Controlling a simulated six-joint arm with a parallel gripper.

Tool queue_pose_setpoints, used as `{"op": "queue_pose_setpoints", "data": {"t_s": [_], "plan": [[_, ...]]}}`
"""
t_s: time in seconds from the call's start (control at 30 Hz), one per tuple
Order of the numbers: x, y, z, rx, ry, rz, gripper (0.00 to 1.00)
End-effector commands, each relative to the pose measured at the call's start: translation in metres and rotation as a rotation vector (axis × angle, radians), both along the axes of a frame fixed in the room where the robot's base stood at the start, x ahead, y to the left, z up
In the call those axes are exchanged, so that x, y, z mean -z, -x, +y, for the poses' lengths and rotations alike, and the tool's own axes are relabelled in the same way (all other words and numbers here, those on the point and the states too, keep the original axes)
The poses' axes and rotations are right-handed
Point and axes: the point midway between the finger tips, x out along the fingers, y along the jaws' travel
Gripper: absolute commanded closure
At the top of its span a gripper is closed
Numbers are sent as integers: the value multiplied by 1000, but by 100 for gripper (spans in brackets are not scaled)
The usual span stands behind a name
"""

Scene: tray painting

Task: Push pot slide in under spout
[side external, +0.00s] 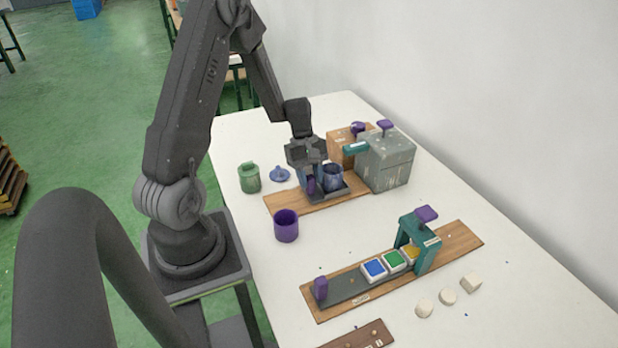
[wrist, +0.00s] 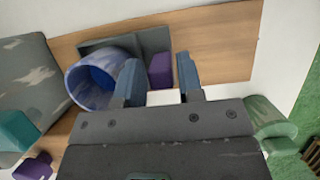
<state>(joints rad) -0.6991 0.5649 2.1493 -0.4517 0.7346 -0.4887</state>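The pot slide is a dark grey plate (side external: 340,194) on a wooden board, with a purple handle (side external: 310,185) at its left end. A blue pot (side external: 333,178) stands on it; the pot (wrist: 100,82), handle (wrist: 160,70) and slide (wrist: 150,40) also show in the wrist view. The teal spout (side external: 356,148) sticks out left from a grey box (side external: 388,165). The pot is left of and below the spout tip. My gripper (side external: 310,172) is low over the handle. In the wrist view my gripper (wrist: 158,80) has its fingers apart, with the handle showing between them; contact is unclear.
A green jar (side external: 249,178), a blue lid (side external: 280,174) and a purple cup (side external: 286,225) stand left of the board. A second board (side external: 458,240) with a teal arch (side external: 425,250) and colored paint blocks is in front. Pale blocks (side external: 447,297) lie near it.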

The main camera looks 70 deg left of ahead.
Motion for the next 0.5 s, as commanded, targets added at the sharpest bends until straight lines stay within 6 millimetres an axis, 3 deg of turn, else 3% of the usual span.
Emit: {"op": "queue_pose_setpoints", "data": {"t_s": [0.27,0.5], "plan": [[-4,0,1,0,1,0,66],[-41,0,17,-1,-3,-4,66]]}}
